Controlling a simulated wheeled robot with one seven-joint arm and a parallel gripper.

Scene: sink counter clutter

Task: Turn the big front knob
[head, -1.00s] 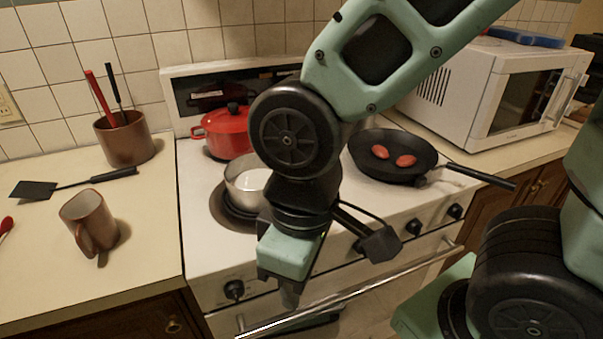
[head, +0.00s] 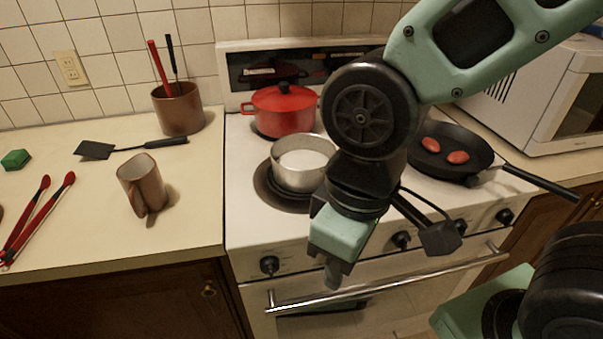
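The white stove (head: 245,200) has several black knobs along its front panel. One knob (head: 270,265) is at the left end, another (head: 401,240) is near the middle, and others (head: 460,226) (head: 505,216) are farther right. They look similar in size, so I cannot tell which is the big one. My gripper (head: 333,280) points down in front of the stove, between the left and middle knobs and apart from both. Its fingers appear as one narrow shape, so their opening is unclear. My arm hides part of the panel.
The oven handle (head: 400,272) runs across below the knobs. A metal pot (head: 300,165), a red pot (head: 284,110) and a black pan (head: 450,152) stand on the stove; the pan's handle juts right. A brown mug (head: 142,184) and red tongs (head: 38,215) are on the left counter.

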